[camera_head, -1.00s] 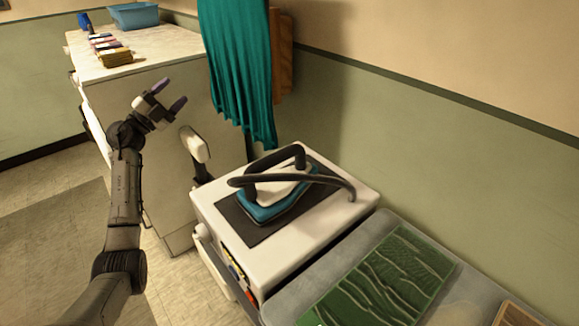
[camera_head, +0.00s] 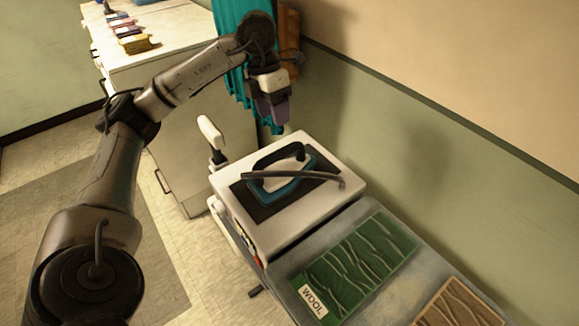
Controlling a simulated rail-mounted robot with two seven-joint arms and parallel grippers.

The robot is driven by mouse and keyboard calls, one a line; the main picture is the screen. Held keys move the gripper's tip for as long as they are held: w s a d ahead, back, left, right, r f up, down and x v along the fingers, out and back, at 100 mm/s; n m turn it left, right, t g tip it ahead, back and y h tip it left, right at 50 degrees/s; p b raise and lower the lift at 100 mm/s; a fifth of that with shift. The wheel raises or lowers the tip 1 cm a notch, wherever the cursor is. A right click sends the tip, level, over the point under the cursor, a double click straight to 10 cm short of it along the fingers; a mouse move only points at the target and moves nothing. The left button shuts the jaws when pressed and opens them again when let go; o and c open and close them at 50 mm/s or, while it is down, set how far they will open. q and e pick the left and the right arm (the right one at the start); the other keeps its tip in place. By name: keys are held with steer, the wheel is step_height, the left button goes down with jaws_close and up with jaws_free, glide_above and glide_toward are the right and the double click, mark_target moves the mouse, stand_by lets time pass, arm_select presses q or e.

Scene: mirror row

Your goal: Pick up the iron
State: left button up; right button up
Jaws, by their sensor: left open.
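The iron (camera_head: 284,185) is teal and white with a dark handle and a dark cord. It lies on a dark pad (camera_head: 244,203) on top of a white cabinet-like stand (camera_head: 285,232). My left gripper (camera_head: 276,122) hangs above and behind the iron, pointing down, with purple fingertips close together in this view. It is open and appears empty, apart from the iron. My right gripper is not in view.
A teal cloth (camera_head: 232,75) hangs on the wall behind my left gripper. A white counter (camera_head: 150,60) with several small coloured blocks stands at the back left. A green "WOOL" panel (camera_head: 360,262) lies on a grey surface at the front right.

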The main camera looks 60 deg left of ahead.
mark_target(279, 150)
arm_select(q)
steer(key=b+x, duration=0.1)
steer(key=x, duration=0.7)
steer(key=shift+s+a+f+b, duration=0.1)
steer(key=shift+s+f+b, duration=0.1)
steer(key=shift+b, duration=0.1)
steer(key=shift+x, duration=2.7)
jaws_close()
steer(key=shift+r, duration=0.1)
